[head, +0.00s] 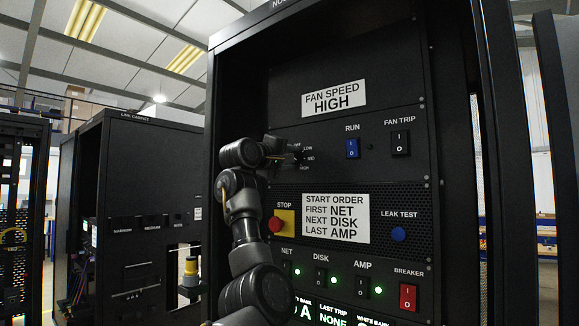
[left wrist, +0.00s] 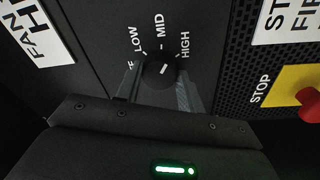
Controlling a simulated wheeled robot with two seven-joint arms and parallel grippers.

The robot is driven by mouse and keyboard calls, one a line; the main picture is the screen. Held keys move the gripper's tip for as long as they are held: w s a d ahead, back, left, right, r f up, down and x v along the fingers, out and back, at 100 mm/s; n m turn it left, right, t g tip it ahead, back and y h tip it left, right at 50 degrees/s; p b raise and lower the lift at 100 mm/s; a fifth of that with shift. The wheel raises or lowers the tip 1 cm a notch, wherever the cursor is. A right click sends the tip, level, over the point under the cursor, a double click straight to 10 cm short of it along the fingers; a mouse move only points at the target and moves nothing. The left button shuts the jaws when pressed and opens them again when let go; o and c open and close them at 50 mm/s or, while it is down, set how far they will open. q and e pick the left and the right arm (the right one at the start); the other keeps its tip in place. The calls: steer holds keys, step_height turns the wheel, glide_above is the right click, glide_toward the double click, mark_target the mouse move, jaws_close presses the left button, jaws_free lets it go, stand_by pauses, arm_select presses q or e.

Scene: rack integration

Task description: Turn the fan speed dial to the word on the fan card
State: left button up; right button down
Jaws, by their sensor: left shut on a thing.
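The fan card (head: 334,98) at the top of the rack reads "FAN SPEED HIGH". The black fan speed dial (left wrist: 160,71) shows in the left wrist view, with the words LOW, MID and HIGH around it and a partly hidden label at its left. Its short white mark leans up and right, roughly between MID and HIGH; the exact setting is hard to tell. My left gripper (left wrist: 162,88) is shut on the dial, its fingers on either side. In the head view my left gripper (head: 287,158) hides most of the dial. My right gripper is not in view.
The blue RUN switch (head: 352,148) and black FAN TRIP switch (head: 400,143) are right of the dial. The red STOP button (head: 276,224) on its yellow plate is below, close to my left arm. The start order card (head: 336,218) and several lower switches sit on the panels below.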

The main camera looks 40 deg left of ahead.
arm_select(q)
steer(key=shift+w+f+m+h+b, duration=0.2)
steer(key=shift+m+b, duration=0.3)
steer(key=shift+m, duration=0.9)
steer(key=shift+s+f+m+h+b, duration=0.1)
steer(key=shift+m+h+b, duration=0.3)
steer(key=shift+m, duration=1.4)
steer(key=o, duration=1)
steer(key=shift+r, duration=0.15)
